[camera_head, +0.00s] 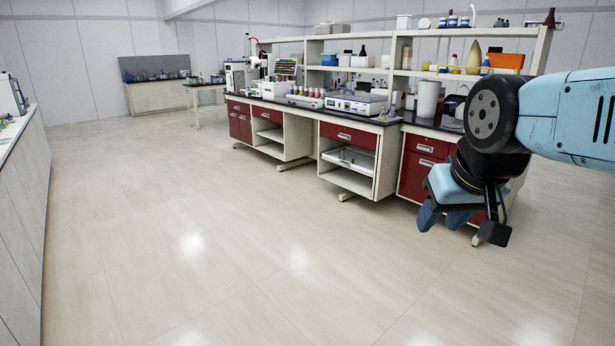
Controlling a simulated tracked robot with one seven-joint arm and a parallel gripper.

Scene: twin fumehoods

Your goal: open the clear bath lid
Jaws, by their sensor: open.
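My gripper (446,217) hangs at the right, fingers pointing down, in front of the red-fronted lab bench. It is open, and I see nothing between the fingers. A white bench instrument (355,102) with a blue-marked front panel stands on the bench's black top, left of my gripper and farther back. It may be the bath, but it is too small in view to tell. I cannot make out a clear lid on it. My gripper is well apart from it.
The bench (345,133) has red drawers, open shelves below and loaded upper shelves (475,74). Bottles and small instruments crowd its top. A pale counter (20,190) runs along the left edge. The tiled floor (230,235) between is clear. A far table (160,95) stands at the back.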

